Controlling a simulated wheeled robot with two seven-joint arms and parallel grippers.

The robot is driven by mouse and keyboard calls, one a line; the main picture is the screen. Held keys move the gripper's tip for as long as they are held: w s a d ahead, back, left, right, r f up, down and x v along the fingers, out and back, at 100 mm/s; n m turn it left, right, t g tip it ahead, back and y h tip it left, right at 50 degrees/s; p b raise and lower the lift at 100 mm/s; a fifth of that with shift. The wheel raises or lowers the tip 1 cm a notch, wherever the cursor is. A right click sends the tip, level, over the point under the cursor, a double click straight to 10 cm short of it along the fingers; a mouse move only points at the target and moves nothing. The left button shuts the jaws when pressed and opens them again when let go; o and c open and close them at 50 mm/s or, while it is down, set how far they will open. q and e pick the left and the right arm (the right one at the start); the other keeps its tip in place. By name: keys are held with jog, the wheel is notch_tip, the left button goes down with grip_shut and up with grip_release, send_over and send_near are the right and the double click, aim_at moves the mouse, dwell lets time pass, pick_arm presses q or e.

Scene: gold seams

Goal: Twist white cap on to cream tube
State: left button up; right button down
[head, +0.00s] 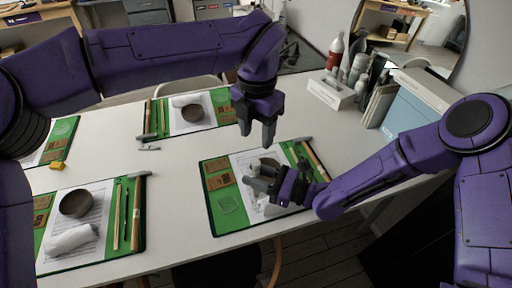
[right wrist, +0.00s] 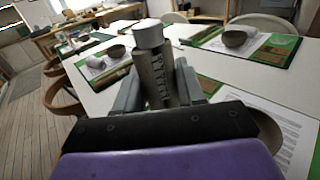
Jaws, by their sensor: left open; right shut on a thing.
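The cream tube (right wrist: 157,78), grey-brown in this light with dark lettering, stands upright between the fingers of my right gripper (right wrist: 160,88) in the right wrist view. The white cap (right wrist: 149,34) sits at the tube's top end; I cannot tell how tightly it is seated. In the head view my right gripper (head: 256,179) is low over the near right green mat, and the tube is hard to make out there. My left gripper (head: 257,133) is open and empty, fingers pointing down, above and a little behind my right gripper.
Green mats with papers, bowls and tools lie on the white table (head: 175,180). One bowl (head: 76,203) is at front left, another (head: 192,112) at the back. A white box (head: 331,92) and bottles stand at back right. The table's middle is mostly clear.

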pick_arm(q)
notch_tip(320, 180, up, 3)
jog(key=shift+f, duration=0.1)
dwell(0.6)
